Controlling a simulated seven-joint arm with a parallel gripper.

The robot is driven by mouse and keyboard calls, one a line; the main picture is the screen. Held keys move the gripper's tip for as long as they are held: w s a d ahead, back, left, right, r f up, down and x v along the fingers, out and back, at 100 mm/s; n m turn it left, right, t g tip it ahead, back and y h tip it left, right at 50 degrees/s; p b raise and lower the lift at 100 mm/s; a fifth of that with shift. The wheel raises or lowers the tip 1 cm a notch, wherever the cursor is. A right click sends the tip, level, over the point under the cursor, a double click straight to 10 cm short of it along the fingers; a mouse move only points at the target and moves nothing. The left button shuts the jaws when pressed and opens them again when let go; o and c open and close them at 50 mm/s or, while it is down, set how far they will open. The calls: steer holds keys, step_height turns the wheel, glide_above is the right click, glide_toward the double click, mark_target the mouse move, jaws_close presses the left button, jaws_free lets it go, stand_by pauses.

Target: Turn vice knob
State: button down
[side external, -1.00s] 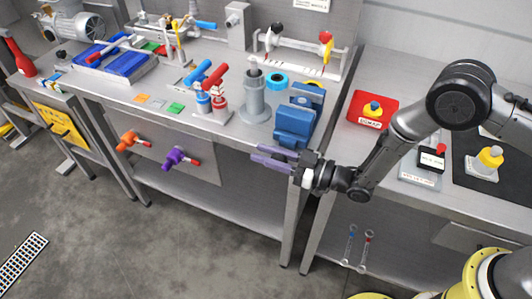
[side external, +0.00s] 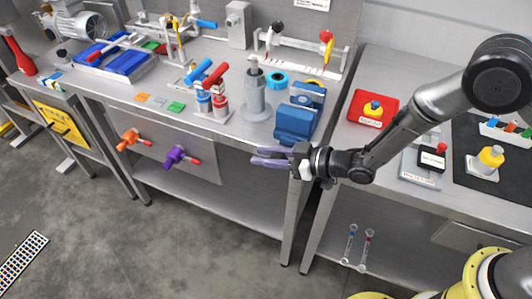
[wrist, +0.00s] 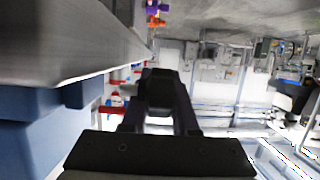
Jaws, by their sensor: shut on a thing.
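The blue vice (side external: 294,122) stands at the front right corner of the workbench. Its blue body also shows at the left of the wrist view (wrist: 28,148). My gripper (side external: 260,156) is at the bench's front edge, just below and in front of the vice, with its fingers pointing left. In the wrist view, a dark block (wrist: 160,90) sits between my two dark fingers, which are shut on it; it appears to be the vice knob. The knob is hidden by the fingers in the side view, so its turn angle cannot be told.
The bench edge (wrist: 85,45) runs close beside the fingers. Purple (side external: 176,156) and orange (side external: 130,139) valves stick out of the bench front to the left. A grey post (side external: 255,95) stands left of the vice. Open floor lies in front.

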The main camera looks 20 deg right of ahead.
steer(key=shift+d+f+g+h, duration=0.1)
steer(key=shift+f+g+h, duration=0.25)
steer(key=shift+g+h, duration=0.55)
steer(key=shift+d+f+g+h, duration=0.1)
steer(key=shift+f+g+h, duration=0.2)
steer(key=shift+g+h, duration=0.6)
steer(key=shift+s+f+g+h, duration=0.15)
steer(key=shift+g+h, duration=0.15)
steer(key=c, duration=0.7)
jaws_free()
steer(key=v, duration=1.3)
steer(key=shift+s+d+r, duration=0.25)
